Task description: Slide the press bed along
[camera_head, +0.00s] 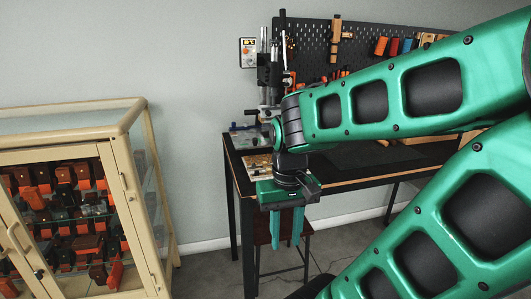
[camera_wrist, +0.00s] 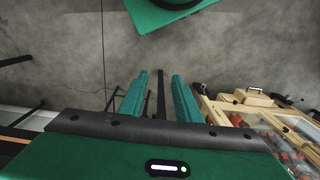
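The stamping press (camera_head: 271,75) stands at the left end of the dark worktable in the head view, with a dark head on upright metal columns. My arm partly covers the press, and I cannot clearly make out the bed. My gripper (camera_head: 286,242) hangs in front of the table, fingers down, below the tabletop and apart from the press. In the wrist view my gripper (camera_wrist: 160,76) shows two teal fingers with a gap between them, open and empty. The press is not in the wrist view.
The worktable (camera_head: 231,160) has dark legs, with a stool (camera_head: 263,232) under it. A cream glass cabinet (camera_head: 130,170) with orange and dark items stands at the left; it also shows in the wrist view (camera_wrist: 228,115). A pegboard (camera_head: 308,45) with tools hangs behind. Floor between cabinet and table is clear.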

